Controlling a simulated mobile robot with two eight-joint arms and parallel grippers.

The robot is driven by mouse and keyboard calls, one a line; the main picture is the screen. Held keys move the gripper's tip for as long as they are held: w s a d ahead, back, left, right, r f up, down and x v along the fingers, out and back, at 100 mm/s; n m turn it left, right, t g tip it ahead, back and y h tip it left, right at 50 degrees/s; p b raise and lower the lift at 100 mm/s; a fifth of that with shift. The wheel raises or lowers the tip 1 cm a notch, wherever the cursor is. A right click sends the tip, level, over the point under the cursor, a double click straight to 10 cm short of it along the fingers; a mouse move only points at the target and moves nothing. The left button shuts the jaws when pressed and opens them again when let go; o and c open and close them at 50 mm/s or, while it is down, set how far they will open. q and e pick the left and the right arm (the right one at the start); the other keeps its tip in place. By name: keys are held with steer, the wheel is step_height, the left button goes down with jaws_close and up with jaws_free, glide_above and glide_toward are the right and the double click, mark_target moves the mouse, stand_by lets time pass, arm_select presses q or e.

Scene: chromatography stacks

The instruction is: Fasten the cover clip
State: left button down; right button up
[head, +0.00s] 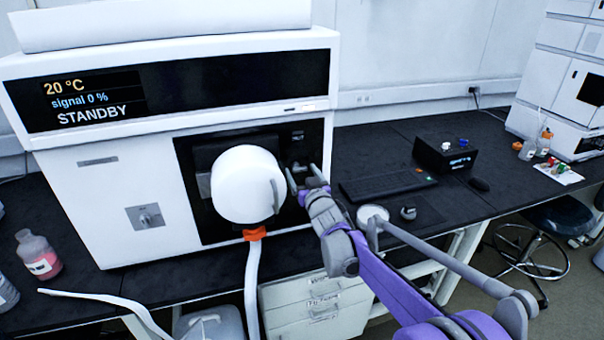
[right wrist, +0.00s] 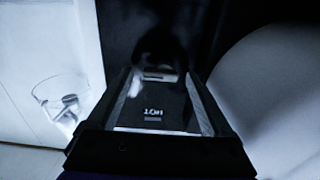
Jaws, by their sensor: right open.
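The white round cover (head: 243,186) sits on the dark front panel of the white instrument (head: 100,200). A thin grey piece, perhaps the clip (head: 275,196), stands at the cover's right edge; I cannot tell whether it is fastened. My right gripper (head: 302,178) is open just right of the cover, near the dark panel, apart from the grey piece as far as I can see. In the right wrist view, my right gripper's fingers (right wrist: 163,78) are spread with a dark surface and small white lettering between them. The white cover (right wrist: 275,90) curves along the right there. My left gripper is out of view.
An orange fitting (head: 254,233) and a white hose (head: 252,280) hang below the cover. A pink-liquid bottle (head: 38,256) stands at left.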

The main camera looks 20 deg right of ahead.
jaws_close()
steer(key=shift+n, duration=0.3)
steer(key=n+p, duration=0.1)
steer(key=n, duration=0.3)
steer(key=shift+a+r, duration=0.1)
steer(key=shift+r, duration=0.05)
steer(key=n+p, duration=0.1)
steer(key=n, duration=0.4)
steer(key=shift+a+p, duration=0.1)
steer(key=shift+p, duration=0.25)
steer(key=n+p, duration=0.1)
steer(key=n, duration=0.3)
steer(key=shift+a+r+p, duration=0.1)
steer(key=shift+r+p, duration=0.05)
steer(key=shift+p, duration=0.25)
steer(key=shift+a+n+p, duration=0.1)
steer(key=shift+n+p, duration=0.8)
steer(key=shift+n, duration=1.2)
